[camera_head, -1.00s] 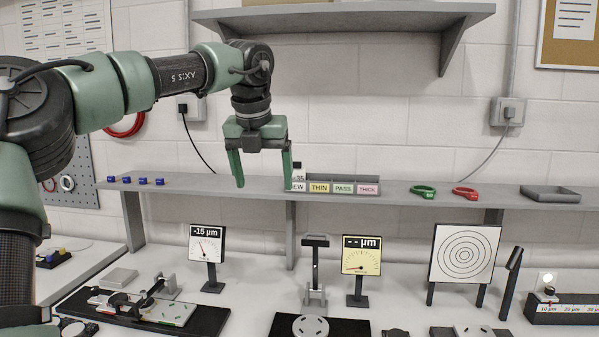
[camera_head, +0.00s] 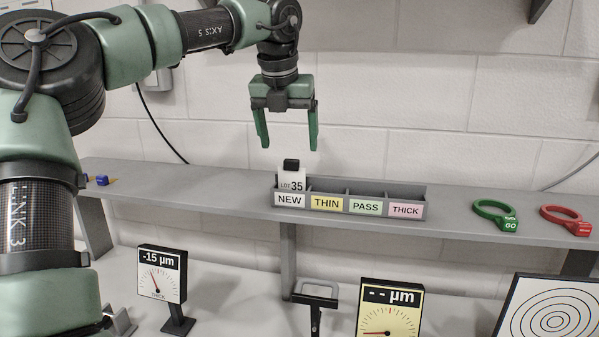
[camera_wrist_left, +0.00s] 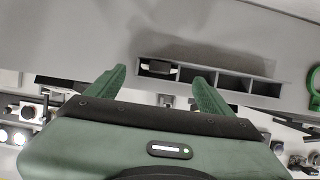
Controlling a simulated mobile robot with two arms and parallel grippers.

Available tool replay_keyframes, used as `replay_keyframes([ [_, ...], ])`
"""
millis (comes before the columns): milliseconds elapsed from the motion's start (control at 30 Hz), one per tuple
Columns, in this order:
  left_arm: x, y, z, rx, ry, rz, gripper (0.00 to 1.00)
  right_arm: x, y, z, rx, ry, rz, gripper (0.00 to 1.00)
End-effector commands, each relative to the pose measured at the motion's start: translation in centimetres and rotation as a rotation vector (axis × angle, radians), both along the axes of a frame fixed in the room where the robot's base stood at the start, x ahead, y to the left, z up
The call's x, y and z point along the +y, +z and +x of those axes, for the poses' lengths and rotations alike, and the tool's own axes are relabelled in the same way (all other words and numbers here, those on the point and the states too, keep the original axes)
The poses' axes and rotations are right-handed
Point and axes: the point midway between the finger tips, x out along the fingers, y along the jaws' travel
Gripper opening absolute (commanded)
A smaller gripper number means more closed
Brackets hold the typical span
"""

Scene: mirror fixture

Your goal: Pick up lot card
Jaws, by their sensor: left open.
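The lot card (camera_head: 291,183) is white, marked "LOT 35", with a black tab on top. It stands upright in the NEW compartment of the grey card rack (camera_head: 381,207) on the shelf. My left gripper (camera_head: 287,146) is open and empty, above the card, with its fingers pointing down and a clear gap to the tab. In the left wrist view the rack (camera_wrist_left: 232,81) lies beyond the green fingers (camera_wrist_left: 160,80), with the card's dark tab (camera_wrist_left: 158,69) between them. My right gripper is not in view.
The rack's other compartments are labelled THIN, PASS and THICK. A green ring gauge (camera_head: 494,215) and a red one (camera_head: 566,219) lie on the shelf to the right. Below are a dial reading -15 µm (camera_head: 162,272) and a yellow dial (camera_head: 388,312). The shelf left of the rack is mostly clear.

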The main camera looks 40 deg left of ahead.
Motion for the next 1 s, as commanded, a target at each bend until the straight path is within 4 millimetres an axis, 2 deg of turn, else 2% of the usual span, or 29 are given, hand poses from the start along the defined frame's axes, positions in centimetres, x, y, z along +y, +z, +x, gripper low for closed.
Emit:
replay_keyframes([
  [100, 0.1, -0.7, 0.3, 0.002, 0.000, -0.001, 0.82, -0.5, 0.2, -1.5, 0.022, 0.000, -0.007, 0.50],
  [233, 0.4, -2.0, 0.7, 0.003, -0.001, -0.001, 0.82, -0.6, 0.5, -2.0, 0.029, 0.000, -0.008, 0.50],
  [500, 1.0, -5.3, 1.7, 0.005, -0.001, -0.003, 0.82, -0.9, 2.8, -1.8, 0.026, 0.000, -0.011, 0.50],
  [633, 1.3, -6.8, 2.3, 0.003, 0.001, -0.002, 0.82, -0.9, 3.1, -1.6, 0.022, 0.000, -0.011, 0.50],
  [900, 1.4, -7.3, 2.5, -0.001, 0.001, 0.000, 0.82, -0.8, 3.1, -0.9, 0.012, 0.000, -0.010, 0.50],
  [933, 1.4, -7.3, 2.4, -0.001, 0.001, 0.000, 0.76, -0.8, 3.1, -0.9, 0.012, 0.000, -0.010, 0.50],
  [1000, 1.4, -7.3, 2.4, -0.001, 0.001, 0.000, 0.57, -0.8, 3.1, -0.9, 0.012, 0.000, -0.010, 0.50],
])
